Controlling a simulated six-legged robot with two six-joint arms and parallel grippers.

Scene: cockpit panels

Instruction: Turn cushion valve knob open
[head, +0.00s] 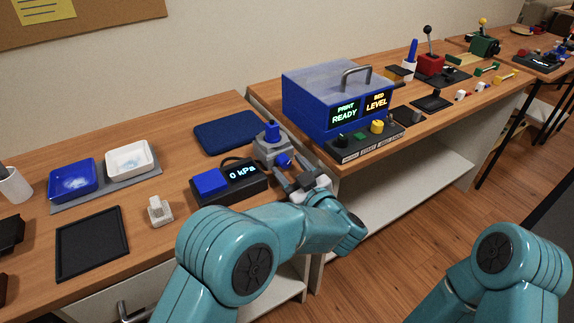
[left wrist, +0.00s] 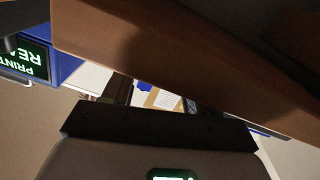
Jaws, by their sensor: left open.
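A grey valve block (head: 268,150) stands at the right end of the left bench, with a blue upright part (head: 272,131) on top. A small blue knob (head: 284,160) sticks out of its front. A black gauge box (head: 243,172) beside it reads 0 kPa and has a blue button (head: 210,182). My left gripper (head: 289,175) is open just in front of the blue knob, its fingers pointing toward it. Whether it touches the knob cannot be told. In the left wrist view the knob cannot be made out clearly. My right gripper is out of view.
A blue printer box (head: 302,98) with "PRINT READY" and "BED LEVEL" displays stands to the right, a knob panel (head: 362,141) in front. A dark blue pad (head: 226,131) lies behind the valve. Trays (head: 73,177) and a black mat (head: 92,243) lie left.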

